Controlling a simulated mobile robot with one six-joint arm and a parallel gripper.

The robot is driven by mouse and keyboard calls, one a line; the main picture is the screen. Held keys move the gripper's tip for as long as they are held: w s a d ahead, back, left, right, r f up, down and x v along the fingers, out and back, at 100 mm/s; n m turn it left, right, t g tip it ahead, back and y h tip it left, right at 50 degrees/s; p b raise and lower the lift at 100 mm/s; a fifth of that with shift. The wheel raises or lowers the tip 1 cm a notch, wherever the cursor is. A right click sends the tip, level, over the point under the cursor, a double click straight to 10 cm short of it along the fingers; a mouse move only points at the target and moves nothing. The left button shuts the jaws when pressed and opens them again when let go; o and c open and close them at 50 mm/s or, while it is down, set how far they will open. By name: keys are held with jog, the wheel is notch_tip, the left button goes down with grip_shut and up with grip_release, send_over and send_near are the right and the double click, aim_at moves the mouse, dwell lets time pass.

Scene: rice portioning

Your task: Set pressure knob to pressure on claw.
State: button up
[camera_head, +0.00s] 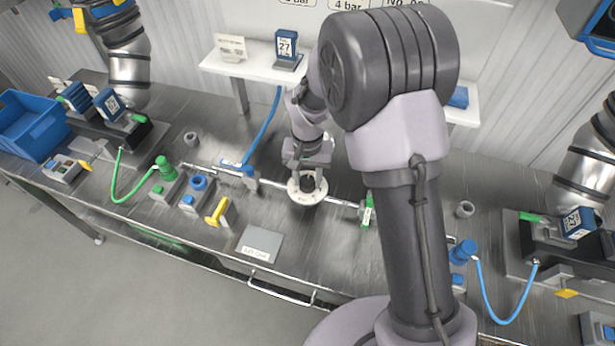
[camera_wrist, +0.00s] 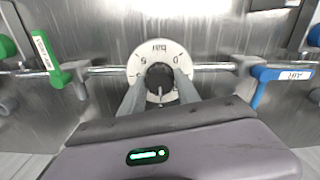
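The pressure knob (camera_wrist: 159,80) is a black cap in the middle of a round white dial (camera_wrist: 171,51) printed with numbers and "bar", upside down in the wrist view. A small light mark shows on the knob's near side. In the head view the white dial (camera_head: 293,190) sits on a metal pipe along the bench. My gripper (camera_head: 310,178) points down over it. In the wrist view its two grey fingers (camera_wrist: 160,88) stand on either side of the knob, apart from each other, with a slight gap seeming to show. The exact dial reading is too small to tell.
A blue valve handle (camera_wrist: 262,86) and a green valve handle (camera_wrist: 54,65) flank the dial on the pipe. A yellow handle (camera_head: 217,211) and a grey plate (camera_head: 259,244) stand near the front edge. Wall signs (camera_head: 348,4) hang behind; one reads "4 bar".

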aim_at(307, 179)
jog(key=o, duration=0.4)
jog(key=shift+o, duration=0.2)
jog(key=shift+r, duration=0.1)
notch_tip(307, 179, up, 17)
jog(key=p, duration=0.4)
jog(key=shift+r, duration=0.15)
